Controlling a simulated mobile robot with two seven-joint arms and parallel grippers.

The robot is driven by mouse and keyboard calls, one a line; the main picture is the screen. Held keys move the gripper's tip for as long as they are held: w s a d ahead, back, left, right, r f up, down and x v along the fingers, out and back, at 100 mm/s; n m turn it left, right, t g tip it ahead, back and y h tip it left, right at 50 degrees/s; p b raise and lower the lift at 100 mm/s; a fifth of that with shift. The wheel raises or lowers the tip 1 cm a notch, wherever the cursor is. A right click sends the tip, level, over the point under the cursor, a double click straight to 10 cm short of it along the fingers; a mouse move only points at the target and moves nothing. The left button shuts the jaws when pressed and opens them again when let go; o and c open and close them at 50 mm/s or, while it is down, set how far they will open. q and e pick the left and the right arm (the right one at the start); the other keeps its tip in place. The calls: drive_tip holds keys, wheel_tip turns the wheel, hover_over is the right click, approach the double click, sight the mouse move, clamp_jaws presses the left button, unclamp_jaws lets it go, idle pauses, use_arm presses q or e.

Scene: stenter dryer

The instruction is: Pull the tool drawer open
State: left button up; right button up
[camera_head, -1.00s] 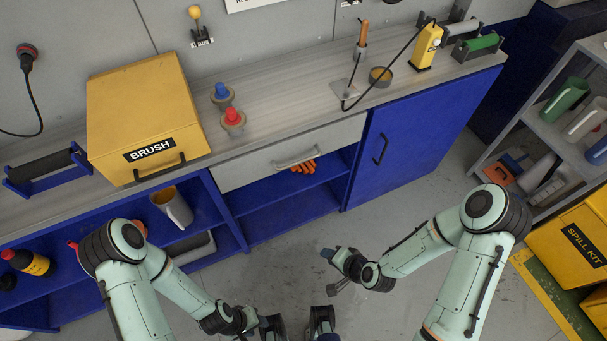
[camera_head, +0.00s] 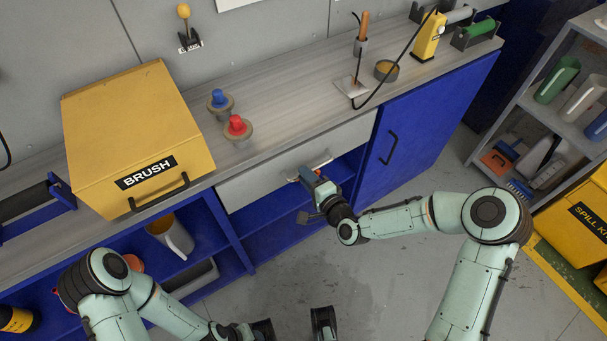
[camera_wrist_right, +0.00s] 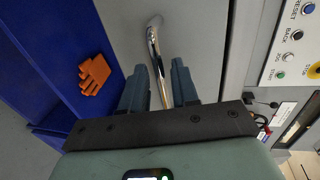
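The tool drawer (camera_head: 246,188) is a light grey front under the worktop, and it looks shut. Its bar handle (camera_head: 318,160) is partly hidden behind my right gripper (camera_head: 308,178). In the right wrist view the shiny handle (camera_wrist_right: 154,48) runs between the two blue-grey fingers of my right gripper (camera_wrist_right: 158,88). The fingers stand apart on either side of the bar, with small gaps showing. My left gripper (camera_head: 292,328) is at the bottom edge of the head view, fingers wide apart and empty, away from the drawer.
A blue cupboard door (camera_head: 410,140) is right of the drawer. An open blue shelf lies below, with orange gloves (camera_wrist_right: 95,75). A yellow BRUSH box (camera_head: 135,135) and blue and red knobs (camera_head: 237,126) stand on the worktop. The floor (camera_head: 390,275) in front is clear.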

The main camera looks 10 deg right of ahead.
drive_tip(key=shift+x, duration=1.1)
use_arm(q)
drive_tip(key=shift+f, duration=0.1)
use_arm(e)
clamp_jaws()
drive_tip(key=shift+s, duration=0.1)
